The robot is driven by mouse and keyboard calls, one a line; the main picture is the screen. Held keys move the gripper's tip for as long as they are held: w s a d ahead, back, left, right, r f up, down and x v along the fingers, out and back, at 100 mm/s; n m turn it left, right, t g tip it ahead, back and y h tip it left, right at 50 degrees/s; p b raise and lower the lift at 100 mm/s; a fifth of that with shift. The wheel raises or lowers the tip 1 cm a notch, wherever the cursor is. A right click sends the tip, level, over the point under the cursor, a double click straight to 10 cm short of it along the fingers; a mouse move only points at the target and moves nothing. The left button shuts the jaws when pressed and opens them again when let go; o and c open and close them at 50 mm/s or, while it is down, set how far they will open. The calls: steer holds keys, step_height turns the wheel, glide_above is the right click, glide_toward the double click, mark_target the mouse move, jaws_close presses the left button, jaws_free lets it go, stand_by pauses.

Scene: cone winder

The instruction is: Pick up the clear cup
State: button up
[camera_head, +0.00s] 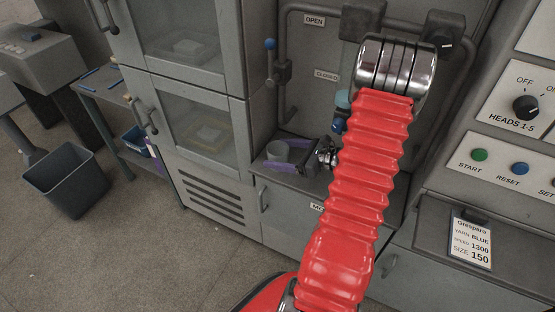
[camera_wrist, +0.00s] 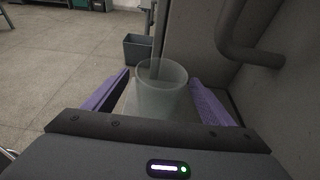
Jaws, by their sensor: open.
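The clear cup (camera_wrist: 162,96) stands upright in the wrist view, between the two purple fingers of my gripper (camera_wrist: 160,92). The fingers are apart, one on each side of the cup, with a gap that shows on the left; I cannot tell if the right finger touches it. In the head view the cup (camera_head: 277,151) stands on a grey ledge (camera_head: 300,182) below the pipes. My gripper (camera_head: 281,158) is around it there, with purple fingers in front of and behind it. My red arm hides part of the ledge.
Grey pipework and a back wall (camera_head: 312,103) stand close behind the ledge. A cabinet with glass doors (camera_head: 205,125) is to the left. A control panel (camera_head: 515,110) is to the right. A dark bin (camera_head: 65,183) stands on the floor at far left, with open floor before it.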

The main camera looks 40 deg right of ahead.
steer(key=shift+w+a+f, duration=0.15)
steer(key=shift+w+a, duration=0.05)
steer(key=shift+w, duration=0.3)
steer(key=c, duration=1.2)
steer(key=shift+o, duration=0.2)
